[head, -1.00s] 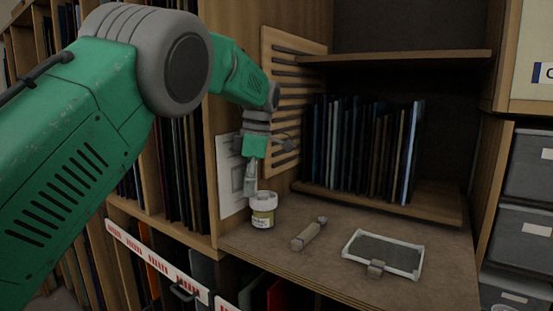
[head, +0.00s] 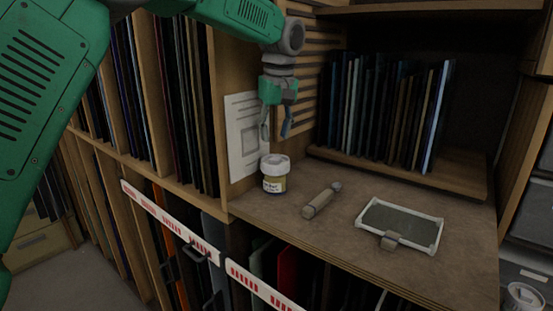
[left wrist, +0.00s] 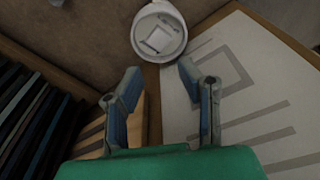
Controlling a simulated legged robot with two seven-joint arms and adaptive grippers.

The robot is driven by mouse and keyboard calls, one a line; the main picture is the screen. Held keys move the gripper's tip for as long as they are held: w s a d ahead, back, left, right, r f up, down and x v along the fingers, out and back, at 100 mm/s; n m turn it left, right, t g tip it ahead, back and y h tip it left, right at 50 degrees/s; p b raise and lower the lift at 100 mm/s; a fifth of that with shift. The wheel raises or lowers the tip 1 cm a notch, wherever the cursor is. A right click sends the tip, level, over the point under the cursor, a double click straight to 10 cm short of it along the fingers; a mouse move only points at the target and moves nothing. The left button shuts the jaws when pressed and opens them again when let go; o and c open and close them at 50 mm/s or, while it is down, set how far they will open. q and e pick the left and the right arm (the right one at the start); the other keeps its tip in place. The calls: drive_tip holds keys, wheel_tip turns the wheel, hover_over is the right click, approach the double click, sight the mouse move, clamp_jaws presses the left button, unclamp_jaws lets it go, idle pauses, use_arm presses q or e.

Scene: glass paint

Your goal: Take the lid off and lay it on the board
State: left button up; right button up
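A small jar (head: 274,184) with a yellowish label and a white lid (head: 275,161) stands upright at the left of the worktop. The lid is on the jar; its round top with a square mark shows in the left wrist view (left wrist: 160,33). My left gripper (head: 276,132) points down above the jar, fingers apart and empty. In the left wrist view its fingertips (left wrist: 160,70) are spread, with the lid beyond them, not touched. A flat dark board (head: 401,222) with a pale frame and a small block at its front edge lies at the right of the worktop. My right gripper is out of view.
A short rod-like tool (head: 321,201) lies between jar and board. A white sheet (head: 247,135) and slatted panel (head: 295,90) stand behind the jar. Upright glass sheets (head: 385,110) fill a shelf behind. Bare worktop (head: 440,275) lies in front of the board.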

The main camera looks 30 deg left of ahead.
sight(275, 158)
use_arm(q)
drive_tip(key=m, duration=0.4)
drive_tip(key=shift+s+a+f+t+h, duration=0.1)
drive_tip(key=shift+s+a+t+h, duration=0.1)
drive_tip(key=shift+s+t+h, duration=0.1)
drive_tip(key=shift+d+m, duration=0.1)
drive_tip(key=shift+m, duration=1)
drive_tip(key=m, duration=0.3)
drive_tip(key=shift+w+d+f+h, duration=0.15)
drive_tip(key=shift+d+f+h, duration=0.05)
drive_tip(key=shift+d+h, duration=0.1)
drive_tip(key=shift+m, duration=0.4)
wheel_tip(275, 158, down, 5)
drive_tip(key=shift+b, duration=0.85)
drive_tip(key=shift+f, duration=0.6)
